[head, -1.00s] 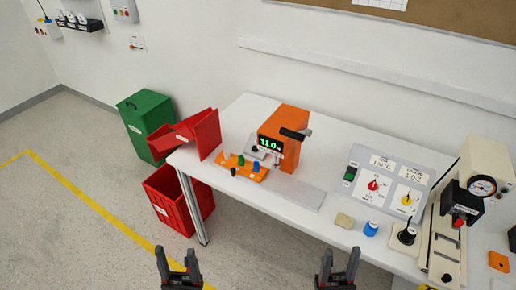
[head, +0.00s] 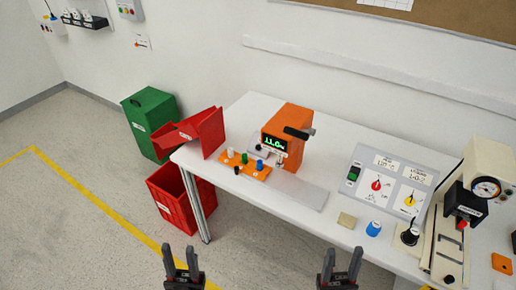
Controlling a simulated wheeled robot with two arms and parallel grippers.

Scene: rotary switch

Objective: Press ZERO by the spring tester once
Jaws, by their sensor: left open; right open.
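At the right end stands a beige press-like device (head: 492,158) with a round dial gauge (head: 487,188) and a red button (head: 462,225). Which part is marked ZERO is too small to read. My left gripper (head: 181,252) and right gripper (head: 341,254) are open and empty, in front of the table, touching nothing.
A grey panel (head: 392,180) with red and yellow dials, a beige block (head: 347,220) and a blue cap (head: 373,229) sit on the white table (head: 335,144). Red bins (head: 168,205) and a green bin (head: 150,112) stand left. The floor at left is clear.

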